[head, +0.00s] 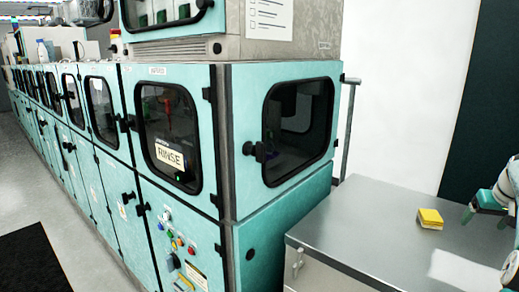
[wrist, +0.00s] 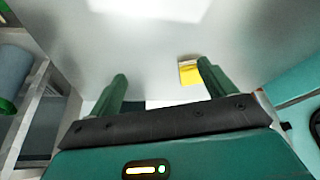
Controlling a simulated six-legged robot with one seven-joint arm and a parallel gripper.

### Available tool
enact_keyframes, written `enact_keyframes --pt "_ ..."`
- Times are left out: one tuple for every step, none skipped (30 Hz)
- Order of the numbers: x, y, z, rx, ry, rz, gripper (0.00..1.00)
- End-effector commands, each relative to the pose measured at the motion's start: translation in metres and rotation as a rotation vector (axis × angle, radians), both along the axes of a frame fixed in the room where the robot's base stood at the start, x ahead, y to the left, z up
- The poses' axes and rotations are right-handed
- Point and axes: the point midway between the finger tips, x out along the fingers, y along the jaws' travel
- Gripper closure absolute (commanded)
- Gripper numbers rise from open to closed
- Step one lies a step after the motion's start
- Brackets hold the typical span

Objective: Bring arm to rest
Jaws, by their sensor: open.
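My gripper (head: 486,217) shows at the right edge of the head view, over the steel table. Its two green fingers stand apart in the wrist view (wrist: 162,72), with nothing between them. A small yellow block (head: 430,218) lies on the table, to the left of my gripper and apart from it in the head view. In the wrist view the yellow block (wrist: 189,73) shows beyond the fingers, close to the right fingertip in the picture. Most of my arm is outside the head view.
The steel table (head: 360,225) is otherwise bare where it shows. A teal machine (head: 280,205) with dark windows and a RINSE sign (head: 169,155) stands left of it. A grey upright pole (head: 347,130) rises beside the machine. A dark mat (head: 35,260) lies on the floor at left.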

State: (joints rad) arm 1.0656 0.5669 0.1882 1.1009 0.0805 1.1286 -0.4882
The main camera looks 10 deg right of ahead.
Motion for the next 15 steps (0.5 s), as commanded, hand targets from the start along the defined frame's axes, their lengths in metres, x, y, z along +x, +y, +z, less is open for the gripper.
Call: enact_keyframes --pt "0.004 0.006 0.002 -0.001 0.000 0.007 0.17" --pt "0.009 0.016 0.006 -0.003 0.002 0.017 0.17" --pt "0.013 0.026 0.010 -0.007 0.003 0.023 0.17" --pt "0.017 0.033 0.012 -0.008 0.005 0.028 0.17" --pt "0.019 0.040 0.014 -0.009 0.007 0.032 0.17" --pt "0.023 0.051 0.017 -0.012 0.008 0.040 0.17" --pt "0.026 0.059 0.020 -0.014 0.010 0.046 0.17" --pt "0.029 0.067 0.022 -0.016 0.011 0.052 0.17" --pt "0.032 0.079 0.026 -0.019 0.013 0.059 0.17" --pt "0.034 0.087 0.028 -0.020 0.015 0.064 0.17" --pt "0.037 0.097 0.031 -0.024 0.015 0.072 0.17" --pt "0.039 0.110 0.034 -0.027 0.017 0.080 0.17" --pt "0.041 0.120 0.037 -0.029 0.017 0.088 0.17" --pt "0.043 0.132 0.040 -0.032 0.017 0.095 0.17" --pt "0.045 0.149 0.043 -0.035 0.018 0.108 0.17"
